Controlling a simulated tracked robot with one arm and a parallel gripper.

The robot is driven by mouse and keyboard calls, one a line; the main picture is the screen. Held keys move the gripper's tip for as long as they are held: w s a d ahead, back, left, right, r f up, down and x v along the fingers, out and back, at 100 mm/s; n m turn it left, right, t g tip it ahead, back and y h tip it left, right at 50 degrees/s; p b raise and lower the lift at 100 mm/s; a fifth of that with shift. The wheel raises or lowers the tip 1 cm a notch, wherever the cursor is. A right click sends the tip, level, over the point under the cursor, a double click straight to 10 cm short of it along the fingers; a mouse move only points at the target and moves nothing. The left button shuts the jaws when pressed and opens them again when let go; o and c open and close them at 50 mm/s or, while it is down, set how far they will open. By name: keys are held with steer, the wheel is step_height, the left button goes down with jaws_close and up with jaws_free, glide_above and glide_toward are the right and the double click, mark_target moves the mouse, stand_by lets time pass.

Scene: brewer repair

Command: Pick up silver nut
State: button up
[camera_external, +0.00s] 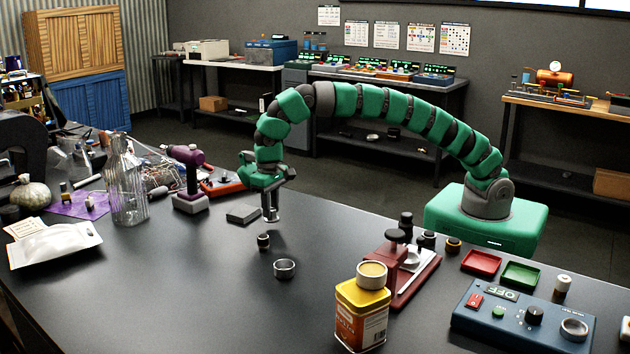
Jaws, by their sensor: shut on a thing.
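My gripper (270,214) points down above the dark table at the end of the green arm. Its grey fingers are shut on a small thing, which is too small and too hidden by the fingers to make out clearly. I cannot tell from this view whether it is the silver nut. A silver ring-shaped piece (284,268) lies on the table in front of my gripper, apart from it. A small dark cylinder with a pale band (263,241) stands between them, just below the fingertips.
A flat dark block (242,214) lies left of my gripper. A clear bottle (127,190) and a purple tool (191,180) stand farther left. A red press (403,272), a yellow tin (361,316) and a blue control box (523,318) are right. The front middle table is clear.

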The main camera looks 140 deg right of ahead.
steer(key=shift+r, duration=0.7)
steer(key=shift+s+a+r+b, duration=0.15)
steer(key=shift+s+a+r, duration=0.1)
steer(key=shift+s+a, duration=1.6)
steer(key=shift+s+a+r+b, duration=0.2)
steer(key=shift+s+a, duration=1.3)
steer(key=shift+s, duration=0.75)
steer(key=shift+s+a+r+b, duration=0.15)
steer(key=shift+s+a+r, duration=0.1)
steer(key=shift+s+a, duration=1.6)
